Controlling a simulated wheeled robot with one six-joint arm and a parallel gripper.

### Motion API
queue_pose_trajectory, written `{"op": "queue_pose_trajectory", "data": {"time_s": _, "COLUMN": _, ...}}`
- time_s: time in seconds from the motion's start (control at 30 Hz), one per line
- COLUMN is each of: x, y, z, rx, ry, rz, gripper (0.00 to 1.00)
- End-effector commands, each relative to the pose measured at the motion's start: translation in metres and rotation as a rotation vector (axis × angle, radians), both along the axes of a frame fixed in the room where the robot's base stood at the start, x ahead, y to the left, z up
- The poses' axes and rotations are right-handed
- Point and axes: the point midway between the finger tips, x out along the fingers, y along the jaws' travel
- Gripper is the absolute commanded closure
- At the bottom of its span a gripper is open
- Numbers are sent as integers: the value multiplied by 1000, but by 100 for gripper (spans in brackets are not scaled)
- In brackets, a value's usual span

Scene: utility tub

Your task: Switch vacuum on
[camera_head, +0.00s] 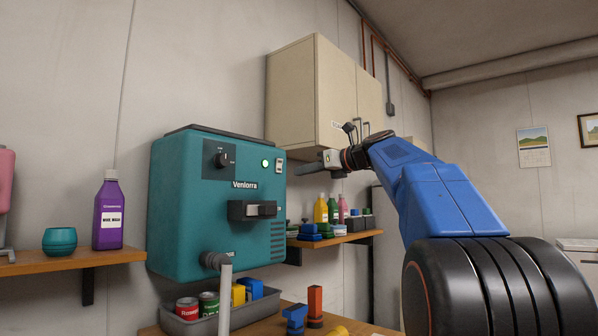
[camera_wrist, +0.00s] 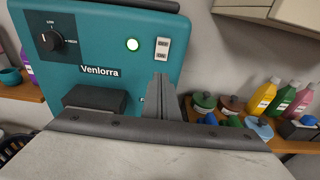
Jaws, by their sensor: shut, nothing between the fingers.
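The vacuum is a teal wall-mounted box (camera_head: 190,215) labelled Venlorra; its front also shows in the wrist view (camera_wrist: 105,48). It has a black dial (camera_head: 223,159), a glowing green light (camera_head: 265,163) and a small white switch plate (camera_head: 279,167) at its upper right. In the wrist view the light (camera_wrist: 133,44) and switch (camera_wrist: 162,48) are unobstructed; which way the switch is tipped is unclear. My gripper (camera_head: 302,169) is shut and empty, just right of the switch in the head view. In the wrist view its fingertips (camera_wrist: 160,82) appear below the switch; contact is not evident.
A beige cabinet (camera_head: 300,92) hangs above my gripper. A right shelf (camera_head: 345,238) holds bottles and jars. A left shelf (camera_head: 70,261) holds a purple bottle (camera_head: 108,215) and a teal bowl (camera_head: 60,241). A grey tray of cans (camera_head: 185,324) sits below the vacuum.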

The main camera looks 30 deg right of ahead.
Motion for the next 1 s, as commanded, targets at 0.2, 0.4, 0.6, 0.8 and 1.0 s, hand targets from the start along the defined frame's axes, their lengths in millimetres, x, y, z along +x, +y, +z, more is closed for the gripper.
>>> {"op": "queue_pose_trajectory", "data": {"time_s": 0.2, "x": -29, "y": -11, "z": -3, "rx": 0, "ry": 0, "rz": -3, "gripper": 100}}
{"op": "queue_pose_trajectory", "data": {"time_s": 0.4, "x": -53, "y": -20, "z": -7, "rx": 1, "ry": 0, "rz": -3, "gripper": 100}}
{"op": "queue_pose_trajectory", "data": {"time_s": 0.6, "x": -67, "y": -25, "z": -8, "rx": 0, "ry": -1, "rz": -1, "gripper": 100}}
{"op": "queue_pose_trajectory", "data": {"time_s": 0.8, "x": -70, "y": -25, "z": -9, "rx": 0, "ry": -1, "rz": 1, "gripper": 100}}
{"op": "queue_pose_trajectory", "data": {"time_s": 1.0, "x": -70, "y": -25, "z": -9, "rx": 0, "ry": -1, "rz": 1, "gripper": 100}}
